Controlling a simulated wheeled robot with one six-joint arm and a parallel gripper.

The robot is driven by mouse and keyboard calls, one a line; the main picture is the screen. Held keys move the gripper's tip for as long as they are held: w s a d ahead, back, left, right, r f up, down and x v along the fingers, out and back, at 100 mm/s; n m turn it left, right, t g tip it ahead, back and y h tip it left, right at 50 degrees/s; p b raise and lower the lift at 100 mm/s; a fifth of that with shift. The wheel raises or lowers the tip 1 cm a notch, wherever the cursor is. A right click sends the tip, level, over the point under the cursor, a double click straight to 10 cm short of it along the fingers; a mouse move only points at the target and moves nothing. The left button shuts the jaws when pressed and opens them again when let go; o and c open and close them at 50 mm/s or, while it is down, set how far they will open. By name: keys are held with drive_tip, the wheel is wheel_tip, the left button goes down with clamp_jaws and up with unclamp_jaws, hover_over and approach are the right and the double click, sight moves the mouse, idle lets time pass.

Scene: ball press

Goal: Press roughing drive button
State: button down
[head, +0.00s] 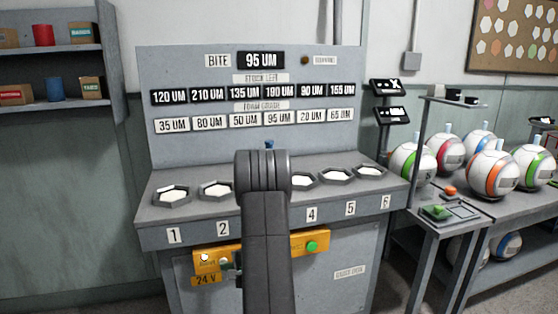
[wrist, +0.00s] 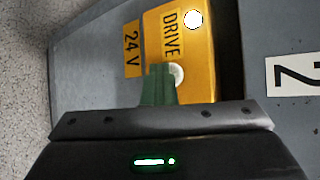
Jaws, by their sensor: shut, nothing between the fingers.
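A yellow control box (head: 283,243) is on the front of the grey bench, below the numbered plates. Its left end, labelled DRIVE and 24 V, has a bright white round spot (head: 204,257). A green button (head: 311,246) is on its right part. In the wrist view the yellow box (wrist: 190,55) shows the DRIVE label, the white spot (wrist: 193,19) and a paler round button (wrist: 177,74). My gripper (wrist: 160,70) is shut and empty, its green fingertips overlapping the edge of the paler button; I cannot tell if they touch. My arm hides the box's middle in the head view.
The bench top holds hexagonal trays (head: 173,195) in a row under a panel of grade labels (head: 260,95). A side stand (head: 445,212) with red and green buttons is at the right, before a rack of balls (head: 493,174). Shelves are at the left.

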drive_tip(key=shift+s, duration=0.15)
drive_tip(key=s+d, duration=0.1)
drive_tip(key=s, duration=0.5)
drive_tip(key=shift+d, duration=0.4)
drive_tip(key=shift+w+p, duration=0.1)
drive_tip(key=shift+p, duration=0.2)
